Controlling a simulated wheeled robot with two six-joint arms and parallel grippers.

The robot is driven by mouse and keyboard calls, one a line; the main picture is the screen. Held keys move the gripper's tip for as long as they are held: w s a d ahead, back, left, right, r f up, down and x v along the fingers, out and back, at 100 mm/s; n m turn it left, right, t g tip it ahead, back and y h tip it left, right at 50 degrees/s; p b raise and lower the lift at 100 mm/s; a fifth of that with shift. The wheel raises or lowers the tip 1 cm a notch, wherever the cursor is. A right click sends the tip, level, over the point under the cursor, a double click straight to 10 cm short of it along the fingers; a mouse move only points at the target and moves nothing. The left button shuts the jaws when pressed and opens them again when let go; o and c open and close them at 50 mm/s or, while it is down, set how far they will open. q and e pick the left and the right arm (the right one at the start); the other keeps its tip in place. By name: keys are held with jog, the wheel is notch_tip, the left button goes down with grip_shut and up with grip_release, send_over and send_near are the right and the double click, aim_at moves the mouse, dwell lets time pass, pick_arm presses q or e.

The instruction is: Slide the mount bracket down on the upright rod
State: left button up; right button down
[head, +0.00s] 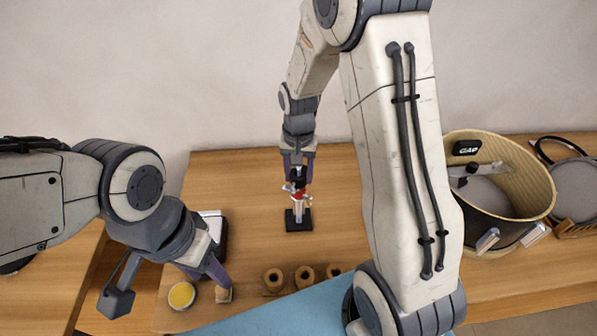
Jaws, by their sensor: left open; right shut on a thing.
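The upright rod (299,214) is short and pale and stands on a square black base (299,225) on the table. The mount bracket (298,190), small with red and metallic parts, is on the upper part of the rod. My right gripper (297,178) reaches down from above and is shut on the bracket; its fingers hide part of it. My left gripper (170,296) is open at the lower left, its fingers wide apart, well away from the rod.
A yellow-topped round tin (181,296) and a small wooden piece (223,294) are near my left fingers. Several brown rolls (305,275) stand in front of the rod beside a blue mat (270,318). A drum (500,185) stands at right. Table around the base is clear.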

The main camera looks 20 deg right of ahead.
jog(key=shift+f+b, duration=0.6)
jog(key=shift+f, duration=0.5)
jog(key=shift+c, duration=1)
grip_release()
notch_tip(320, 180, up, 10)
jog(key=shift+r+b, duration=0.25)
jog(key=shift+b, duration=0.6)
jog(key=shift+f, duration=0.1)
